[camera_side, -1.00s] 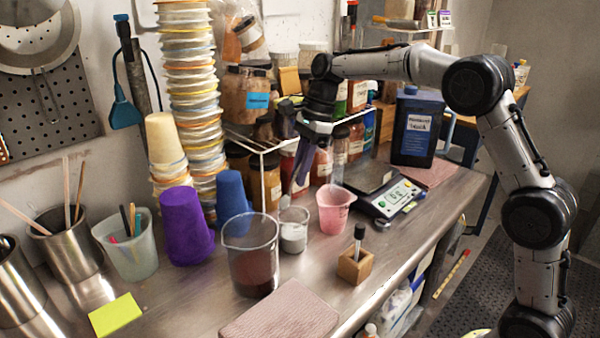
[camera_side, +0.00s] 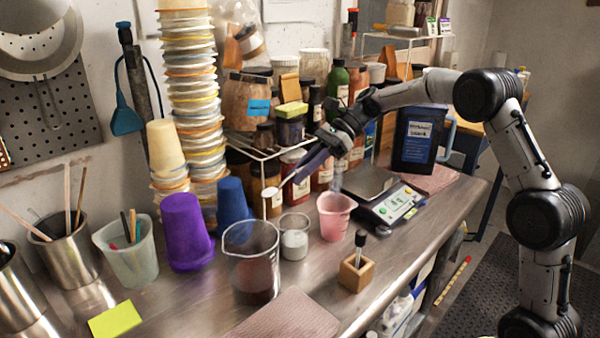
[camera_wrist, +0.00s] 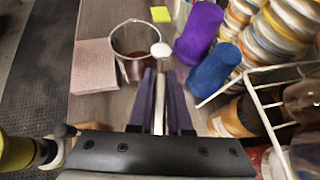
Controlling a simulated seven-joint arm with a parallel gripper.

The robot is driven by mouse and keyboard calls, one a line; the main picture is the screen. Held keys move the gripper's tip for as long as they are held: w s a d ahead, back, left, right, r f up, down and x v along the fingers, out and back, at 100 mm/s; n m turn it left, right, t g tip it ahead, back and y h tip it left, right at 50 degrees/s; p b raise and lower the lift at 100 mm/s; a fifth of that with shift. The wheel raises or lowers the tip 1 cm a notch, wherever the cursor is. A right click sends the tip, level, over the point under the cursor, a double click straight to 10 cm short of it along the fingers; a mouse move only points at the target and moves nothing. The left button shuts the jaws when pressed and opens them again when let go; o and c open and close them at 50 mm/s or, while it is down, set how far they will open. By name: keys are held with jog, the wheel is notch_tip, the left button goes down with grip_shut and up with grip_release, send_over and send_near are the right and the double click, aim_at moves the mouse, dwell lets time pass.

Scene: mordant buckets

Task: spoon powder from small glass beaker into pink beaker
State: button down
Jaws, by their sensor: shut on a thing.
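My gripper (camera_side: 303,170) is tilted down to the left above the bench, with its two fingers (camera_wrist: 159,95) shut on a spoon (camera_wrist: 159,118). The spoon's pale bowl (camera_wrist: 161,50) sticks out past the fingertips; whether powder lies in it is hard to tell. The small glass beaker (camera_side: 294,240), holding white powder, stands on the bench below the gripper. The pink beaker (camera_side: 335,217) stands upright just right of it, below and right of the fingertips. I cannot see into it.
A large glass beaker (camera_side: 251,262) with dark red contents stands left of the small one. Purple (camera_side: 187,232) and blue (camera_side: 233,202) cups stand further left. A wire rack with jars is behind; a scale (camera_side: 391,206) and wooden block (camera_side: 356,271) are to the right.

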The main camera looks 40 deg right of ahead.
jog(key=shift+f, duration=0.25)
jog(key=s+d+f+m+t+y, duration=0.1)
jog(key=s+d+f+m, duration=0.1)
jog(key=d+m, duration=0.6)
jog(key=s+d+f+m+y, duration=0.1)
jog(key=s+d+f+m, duration=0.2)
jog(key=d+m, duration=0.6)
jog(key=shift+s+m+t+y, duration=0.2)
jog(key=shift+m+t+y, duration=0.2)
jog(key=shift+m, duration=0.7)
jog(key=shift+d, duration=0.1)
dwell(0.4)
notch_tip(320, 180, up, 5)
jog(key=shift+f, duration=0.1)
dwell(0.5)
